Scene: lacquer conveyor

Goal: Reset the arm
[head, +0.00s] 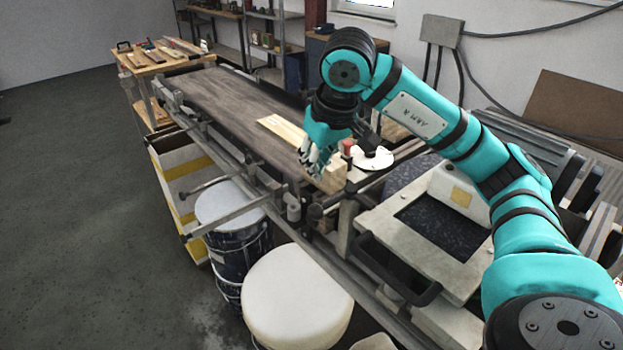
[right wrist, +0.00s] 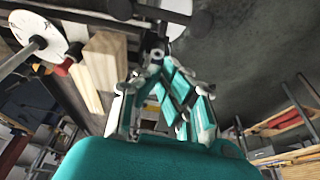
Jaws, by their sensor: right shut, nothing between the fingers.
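My right arm (head: 435,115) is teal with black bands and reaches from the lower right over the conveyor. My right gripper (head: 312,168) is shut and empty, pointing down at the near end of the conveyor belt (head: 215,95). It also shows in the right wrist view (right wrist: 160,68), with its fingers together. In the head view it is close to a pale wooden block (head: 333,176); I cannot tell whether they touch. My left gripper is not in view.
A pale wooden plank (head: 282,128) lies on the belt. A white disc (head: 373,158) and a red knob (head: 348,146) are right of my gripper. White-topped drums (head: 297,297) stand below the conveyor. A worktable (head: 152,68) with wood pieces is at the far end. The floor at left is clear.

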